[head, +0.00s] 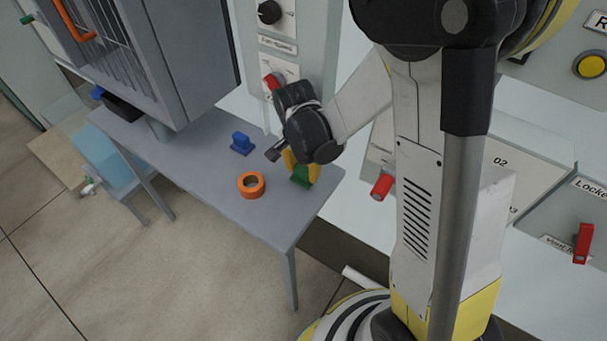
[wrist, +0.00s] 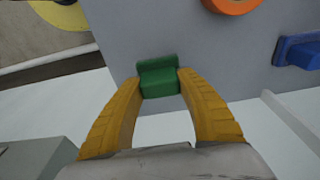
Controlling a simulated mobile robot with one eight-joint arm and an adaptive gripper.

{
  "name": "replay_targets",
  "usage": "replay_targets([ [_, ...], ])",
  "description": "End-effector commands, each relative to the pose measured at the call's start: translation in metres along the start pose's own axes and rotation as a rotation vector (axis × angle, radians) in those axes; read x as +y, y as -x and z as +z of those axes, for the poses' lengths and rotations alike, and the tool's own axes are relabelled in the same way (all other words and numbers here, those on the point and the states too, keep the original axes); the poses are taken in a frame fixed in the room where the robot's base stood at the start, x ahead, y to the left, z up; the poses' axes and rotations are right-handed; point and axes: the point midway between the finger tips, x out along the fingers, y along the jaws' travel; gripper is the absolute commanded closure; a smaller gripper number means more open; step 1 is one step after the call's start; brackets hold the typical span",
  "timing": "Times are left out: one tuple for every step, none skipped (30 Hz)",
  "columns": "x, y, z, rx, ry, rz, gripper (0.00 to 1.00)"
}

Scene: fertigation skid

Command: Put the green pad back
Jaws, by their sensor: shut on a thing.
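The green pad (wrist: 158,78) is a small stepped green block between the yellow fingertips of my gripper (wrist: 159,84) in the wrist view. My gripper is shut on it. In the head view the green pad (head: 301,176) shows partly, at the right end of the grey table (head: 200,172), with my gripper (head: 300,168) pointing down over it. My wrist hides part of the pad there. I cannot tell whether the pad touches the table or is just above it.
An orange ring (head: 251,185) and a blue block (head: 242,143) stand on the table left of my gripper. A grey cabinet (head: 150,60) stands at the table's far left. A panel with a black knob (head: 270,12) and a red handle (head: 272,81) rises behind. The table's front left is clear.

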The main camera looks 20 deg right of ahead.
Motion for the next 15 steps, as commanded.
replay_targets([
  [0.0004, -0.0036, -0.0005, 0.000, 0.000, 0.000, 0.85],
  [0.0004, -0.0028, -0.0006, 0.000, 0.000, 0.000, 0.85],
  [0.0003, -0.0016, -0.0007, 0.000, 0.000, 0.000, 0.85],
  [0.0004, -0.0011, -0.0007, 0.000, 0.000, 0.000, 0.85],
  [0.0003, -0.0009, -0.0007, 0.000, 0.000, 0.000, 0.85],
  [0.0003, -0.0007, -0.0007, 0.000, 0.000, 0.000, 0.85],
  [0.0003, -0.0008, -0.0007, 0.000, 0.000, 0.000, 0.85],
  [0.0003, -0.0014, -0.0006, 0.000, 0.000, 0.000, 0.85],
  [0.0003, -0.0028, -0.0004, 0.000, 0.000, 0.000, 0.85],
  [0.0003, -0.0041, -0.0002, 0.000, 0.000, 0.000, 0.85],
  [0.0003, -0.0052, -0.0001, 0.000, 0.000, 0.000, 0.85],
  [0.0003, -0.0039, -0.0003, 0.000, 0.000, 0.000, 0.45],
  [0.0003, -0.0036, -0.0003, 0.000, 0.000, 0.000, 0.37],
  [0.0003, -0.0035, -0.0003, 0.000, 0.000, 0.000, 0.37],
  [0.0003, -0.0035, -0.0003, 0.000, 0.000, 0.000, 0.37],
])
